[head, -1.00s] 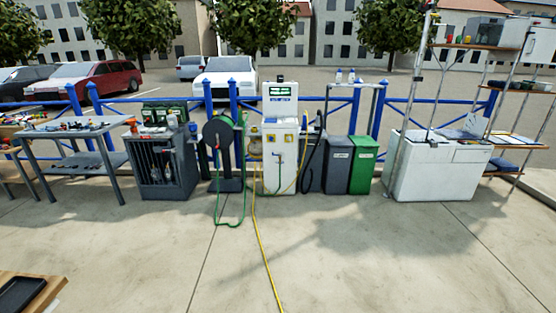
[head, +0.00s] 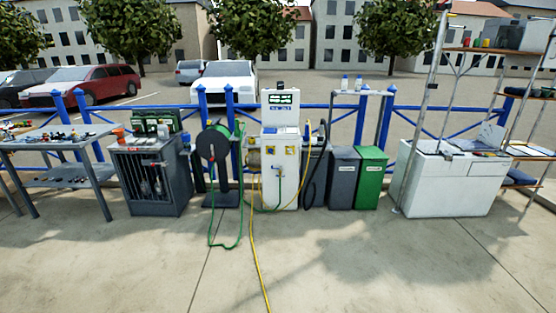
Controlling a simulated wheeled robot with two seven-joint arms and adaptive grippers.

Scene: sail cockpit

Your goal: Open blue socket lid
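A white service pedestal (head: 281,185) stands upright in the middle of the head view, in front of a blue fence. It has a small dark display at its top and yellow square fittings on its front. Small blue patches show on its upper front, but a blue socket lid is too small to make out, so I cannot tell whether it is open or shut. A yellow cable and a green hose hang at the pedestal. Neither of my grippers is in view.
A green hose reel (head: 214,143) and grey cage cabinet (head: 150,178) stand left of the pedestal; a workbench (head: 50,143) is farther left. Grey (head: 343,182) and green (head: 370,182) bins stand right. A yellow cable (head: 258,265) crosses the otherwise clear floor ahead.

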